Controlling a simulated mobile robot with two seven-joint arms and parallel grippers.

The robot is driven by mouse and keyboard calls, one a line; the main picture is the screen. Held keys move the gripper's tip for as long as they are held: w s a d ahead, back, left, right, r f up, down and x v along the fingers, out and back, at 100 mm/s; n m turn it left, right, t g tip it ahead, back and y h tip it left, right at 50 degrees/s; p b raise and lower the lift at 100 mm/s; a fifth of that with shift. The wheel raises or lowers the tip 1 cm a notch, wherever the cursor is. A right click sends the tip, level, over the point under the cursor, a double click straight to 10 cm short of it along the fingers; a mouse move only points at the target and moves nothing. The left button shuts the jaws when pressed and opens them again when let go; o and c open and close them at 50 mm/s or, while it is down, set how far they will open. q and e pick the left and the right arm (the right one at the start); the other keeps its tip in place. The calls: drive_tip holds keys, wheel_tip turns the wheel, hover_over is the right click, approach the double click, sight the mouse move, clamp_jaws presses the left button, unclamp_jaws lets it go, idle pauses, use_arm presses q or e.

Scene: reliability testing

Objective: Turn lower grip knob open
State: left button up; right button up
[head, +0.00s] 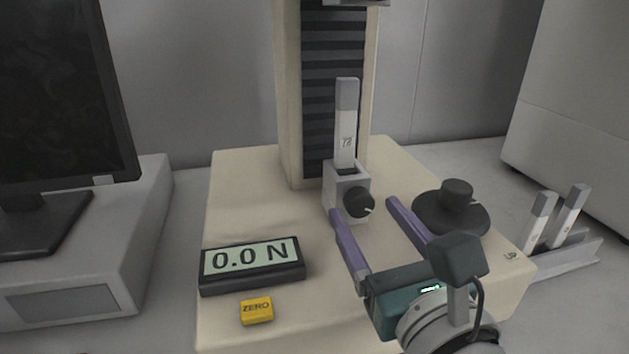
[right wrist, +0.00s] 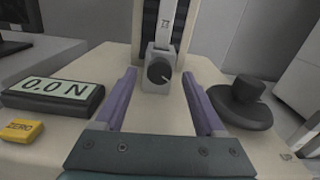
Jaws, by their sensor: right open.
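The lower grip (head: 345,186) is a grey block on the cream tester base, with a black knob (head: 359,203) on its front. A light grey specimen strip (head: 345,130) stands upright in the top of the grip. My right gripper (head: 364,207) has purple fingers spread apart and empty, with their tips close to the grip. In the right wrist view the knob (right wrist: 159,71) lies between and beyond the two open fingers (right wrist: 158,88), with a pale pointer mark toward its lower right. Nothing visibly touches the knob. My left gripper is not in view.
A display (head: 252,264) reading 0.0 N and a yellow ZERO button (head: 257,311) sit front left. A round black knob (head: 452,207) stands right of my right fingers. A rack (head: 563,252) with spare strips is at far right. A monitor (head: 62,95) stands left.

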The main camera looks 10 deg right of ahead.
drive_tip(key=shift+w, duration=1.05)
drive_tip(key=shift+c, duration=0.2)
clamp_jaws()
